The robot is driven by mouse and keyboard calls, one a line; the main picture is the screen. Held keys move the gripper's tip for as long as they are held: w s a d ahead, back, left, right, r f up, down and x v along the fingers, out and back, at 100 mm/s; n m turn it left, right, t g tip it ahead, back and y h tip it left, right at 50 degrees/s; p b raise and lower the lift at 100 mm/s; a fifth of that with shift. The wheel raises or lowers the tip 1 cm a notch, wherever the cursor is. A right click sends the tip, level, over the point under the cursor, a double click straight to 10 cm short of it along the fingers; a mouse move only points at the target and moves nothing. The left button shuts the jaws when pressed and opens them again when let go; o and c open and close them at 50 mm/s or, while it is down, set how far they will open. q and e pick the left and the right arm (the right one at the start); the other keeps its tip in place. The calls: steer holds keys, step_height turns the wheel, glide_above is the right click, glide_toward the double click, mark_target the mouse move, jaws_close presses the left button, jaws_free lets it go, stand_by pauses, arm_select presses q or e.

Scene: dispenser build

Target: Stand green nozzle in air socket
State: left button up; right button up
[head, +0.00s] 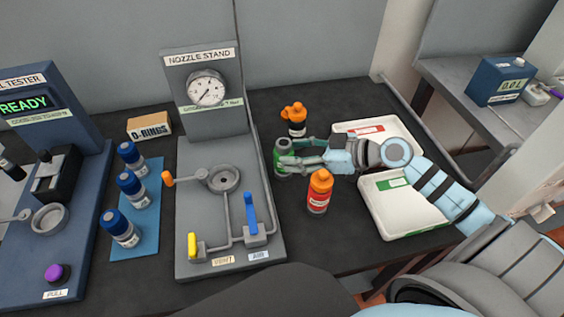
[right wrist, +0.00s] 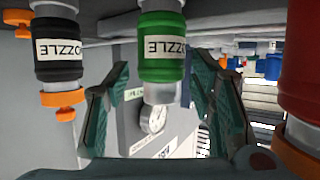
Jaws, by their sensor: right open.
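The green nozzle (head: 279,160) stands upright on the dark table just right of the nozzle stand (head: 200,250). It also shows in the right wrist view (right wrist: 162,50), which is upside down, as a green body with a white label. My right gripper (head: 287,153) is open, with its fingers at the green nozzle; in the right wrist view (right wrist: 155,95) one finger is on each side of it. Its fingers partly hide the nozzle in the head view. The round grey socket (head: 224,179) on the stand looks empty. My left gripper is not in view.
A black-bodied orange-capped bottle (head: 297,122) stands behind my right gripper and a red one (head: 319,192) in front, both close. White trays (head: 420,216) lie right. A blue lever (head: 251,213) and yellow lever (head: 192,246) rise from the stand. Blue-capped bottles (head: 131,188) stand left.

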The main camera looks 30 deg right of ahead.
steer(key=x, duration=0.8)
steer(key=shift+s+p, duration=0.1)
steer(key=shift+p, duration=0.2)
steer(key=shift+s+d, duration=0.1)
steer(key=c, duration=0.6)
jaws_close()
